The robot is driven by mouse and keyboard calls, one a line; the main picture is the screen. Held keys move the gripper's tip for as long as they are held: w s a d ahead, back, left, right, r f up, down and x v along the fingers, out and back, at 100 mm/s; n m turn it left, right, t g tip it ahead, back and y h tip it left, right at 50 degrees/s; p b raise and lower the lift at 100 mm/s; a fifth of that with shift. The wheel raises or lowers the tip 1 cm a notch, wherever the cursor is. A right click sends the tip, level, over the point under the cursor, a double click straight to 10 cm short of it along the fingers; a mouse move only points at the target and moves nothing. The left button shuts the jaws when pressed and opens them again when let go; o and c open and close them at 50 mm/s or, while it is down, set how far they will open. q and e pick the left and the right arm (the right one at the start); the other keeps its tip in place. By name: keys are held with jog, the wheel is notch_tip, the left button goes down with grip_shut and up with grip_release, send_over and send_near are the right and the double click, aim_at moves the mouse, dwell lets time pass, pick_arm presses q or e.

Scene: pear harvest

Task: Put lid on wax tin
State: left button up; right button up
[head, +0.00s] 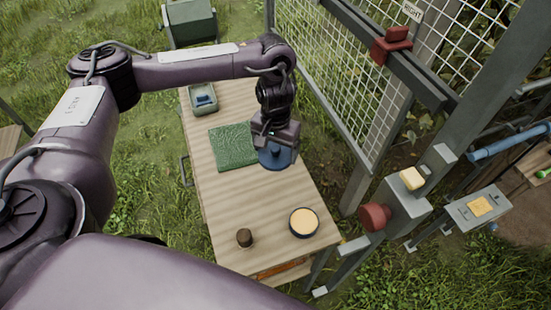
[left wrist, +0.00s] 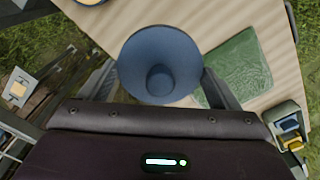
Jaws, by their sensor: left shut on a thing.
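The wax tin (head: 304,222) is a round dark tin with pale wax showing in its open top. It stands near the table's front right corner, and its edge shows at the top of the left wrist view (left wrist: 90,1). My left gripper (head: 276,150) is shut on the blue round lid (head: 270,160), over the middle right of the table. I cannot tell whether the lid touches the table. My right gripper is not in view.
A green mat (head: 233,147) lies left of the lid on the wooden table (head: 230,205). A grey-green bin (head: 203,98) with blue things stands at the back left. A small brown object (head: 244,237) is left of the tin. A mesh gate (head: 335,75) and metal posts border the table's right side.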

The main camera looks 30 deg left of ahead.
aim_at(276, 148)
pick_arm(q)
notch_tip(276, 148, up, 4)
jog(key=shift+p, duration=0.3)
jog(key=shift+d, duration=0.15)
jog(key=s+d+f+m, duration=0.1)
jog(key=s+d+f, duration=0.1)
jog(key=d+f, duration=0.1)
jog(key=s+d+f+m+p, duration=0.1)
jog(key=s+d+f+m, duration=0.1)
jog(key=d, duration=0.3)
jog(key=s+d+f+m, duration=0.1)
jog(key=s+d+f, duration=0.2)
jog(key=d+f, duration=0.2)
jog(key=shift+s+f+m+p, duration=0.1)
jog(key=shift+s+m+p, duration=0.2)
jog(key=shift+s+p, duration=0.1)
notch_tip(276, 148, down, 6)
jog(key=b, duration=0.6)
jog(key=shift+w+b, duration=0.1)
jog(key=shift+b, duration=0.3)
jog(key=shift+r, duration=0.25)
jog(key=shift+p, duration=0.6)
